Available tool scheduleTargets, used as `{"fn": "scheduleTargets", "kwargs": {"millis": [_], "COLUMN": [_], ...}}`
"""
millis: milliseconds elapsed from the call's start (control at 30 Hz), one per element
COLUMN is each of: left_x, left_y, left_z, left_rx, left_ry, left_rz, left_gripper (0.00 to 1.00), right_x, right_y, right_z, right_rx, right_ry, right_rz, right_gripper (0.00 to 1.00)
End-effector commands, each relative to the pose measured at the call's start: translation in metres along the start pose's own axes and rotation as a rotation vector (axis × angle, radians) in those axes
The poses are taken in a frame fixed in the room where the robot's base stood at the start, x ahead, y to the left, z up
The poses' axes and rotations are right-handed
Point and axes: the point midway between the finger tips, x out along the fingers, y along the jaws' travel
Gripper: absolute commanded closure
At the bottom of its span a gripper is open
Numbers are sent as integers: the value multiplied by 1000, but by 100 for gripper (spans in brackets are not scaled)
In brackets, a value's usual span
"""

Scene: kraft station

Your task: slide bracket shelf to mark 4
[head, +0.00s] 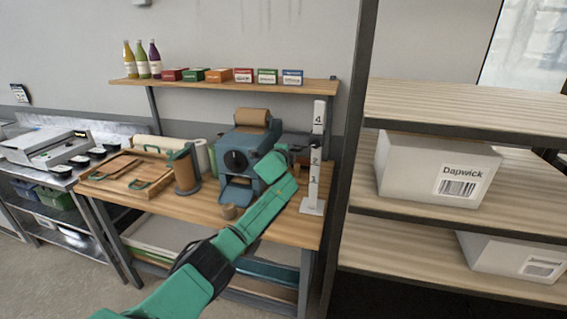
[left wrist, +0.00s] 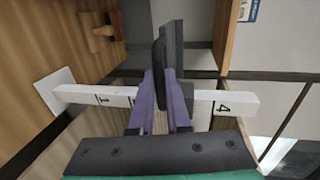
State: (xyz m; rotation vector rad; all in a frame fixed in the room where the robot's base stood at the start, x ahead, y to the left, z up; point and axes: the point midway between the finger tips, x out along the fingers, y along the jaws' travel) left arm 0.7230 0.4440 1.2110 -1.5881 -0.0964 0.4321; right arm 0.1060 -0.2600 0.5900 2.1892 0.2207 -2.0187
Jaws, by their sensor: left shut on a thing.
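A white upright post (head: 316,184) stands on a flat base near the right end of the wooden table. The dark bracket shelf (head: 299,139) sits on the post between marks 2 and 4. My left gripper (head: 294,152) is at the shelf. In the left wrist view the post (left wrist: 85,96) lies sideways, with 4 to the right, and the purple fingers (left wrist: 165,102) are shut on the dark bracket shelf (left wrist: 171,45). My right gripper is out of view.
A blue-grey machine (head: 240,155) stands left of the post. Behind, a wall shelf (head: 200,87) carries bottles and small boxes. A dark rack upright (head: 352,130) and a rack with white boxes (head: 425,170) stand close on the right.

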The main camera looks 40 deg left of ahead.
Motion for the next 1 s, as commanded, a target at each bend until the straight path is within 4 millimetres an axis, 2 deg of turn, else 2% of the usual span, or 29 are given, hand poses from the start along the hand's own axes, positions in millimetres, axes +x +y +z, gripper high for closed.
{"fn": "scheduleTargets", "kwargs": {"millis": [33,200,667,700,733,767,1000], "left_x": [-4,-8,-9,-9,-9,-9,-8], "left_y": [-21,-37,-44,-44,-44,-44,-40], "left_z": [1,1,1,1,1,0,0], "left_rx": [1,1,0,0,0,0,0], "left_ry": [-2,-2,1,1,1,1,0], "left_rz": [-5,-5,-14,-15,-16,-15,-7], "left_gripper": [100,100,100,74,62,56,56], "right_x": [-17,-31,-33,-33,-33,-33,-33], "right_y": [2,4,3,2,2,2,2], "right_z": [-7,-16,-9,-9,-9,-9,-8], "right_rx": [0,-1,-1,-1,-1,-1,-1], "right_ry": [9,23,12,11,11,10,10], "right_rz": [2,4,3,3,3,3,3], "right_gripper": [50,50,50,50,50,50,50]}}
